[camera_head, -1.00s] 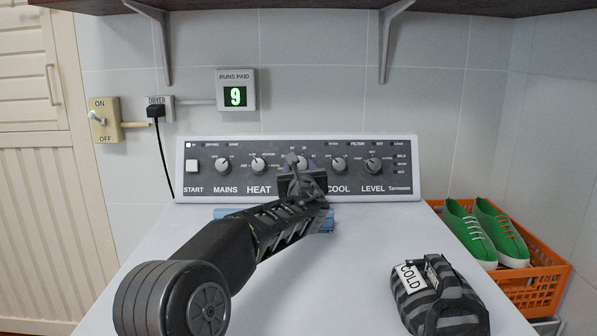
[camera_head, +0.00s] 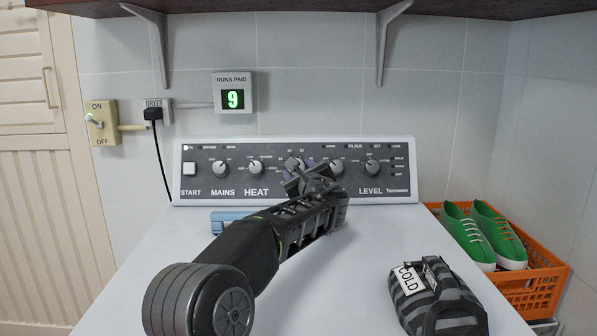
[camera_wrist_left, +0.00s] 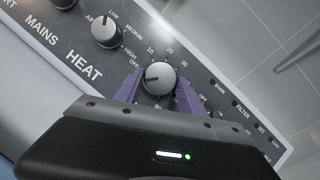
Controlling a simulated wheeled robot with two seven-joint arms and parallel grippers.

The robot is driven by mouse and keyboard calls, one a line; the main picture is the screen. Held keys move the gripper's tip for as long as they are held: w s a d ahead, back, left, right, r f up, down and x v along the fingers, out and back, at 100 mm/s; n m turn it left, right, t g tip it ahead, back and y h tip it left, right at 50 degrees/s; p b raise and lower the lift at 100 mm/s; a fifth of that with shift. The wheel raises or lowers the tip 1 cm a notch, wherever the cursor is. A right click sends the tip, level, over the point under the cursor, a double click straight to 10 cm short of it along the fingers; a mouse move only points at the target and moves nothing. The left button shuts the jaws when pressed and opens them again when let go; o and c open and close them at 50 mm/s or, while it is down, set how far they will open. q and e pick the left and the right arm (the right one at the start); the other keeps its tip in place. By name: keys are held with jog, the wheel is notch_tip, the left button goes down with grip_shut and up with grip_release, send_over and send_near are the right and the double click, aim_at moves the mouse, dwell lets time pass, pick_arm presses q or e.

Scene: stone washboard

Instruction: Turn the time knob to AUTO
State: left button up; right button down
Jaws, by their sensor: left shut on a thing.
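The dryer control panel (camera_head: 230,185) stands at the back of the white top. The time knob (camera_wrist_left: 160,78) is a grey round knob with a pale mark, in a dial marked 10, 20, 30 and OFF. My left gripper (camera_wrist_left: 158,92) is shut on it, with one purple finger at each side. In the head view my left gripper (camera_head: 296,172) covers most of this knob and its label. I cannot read AUTO anywhere. The heat knob (camera_wrist_left: 106,30) is just left of it. My right gripper is not in view.
The cool knob (camera_head: 337,167) and level knob (camera_head: 372,167) are to the right. A blue object (camera_head: 228,221) lies below the panel. A striped bag marked COLD (camera_head: 436,297) lies front right. Green shoes (camera_head: 484,236) sit in an orange crate (camera_head: 543,290).

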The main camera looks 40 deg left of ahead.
pick_arm(q)
jog(key=o, duration=1.4)
jog(key=shift+c, duration=0.2)
jog(key=v, duration=0.7)
jog(key=shift+s+d+b, duration=0.25)
jog(key=shift+d+b, duration=0.1)
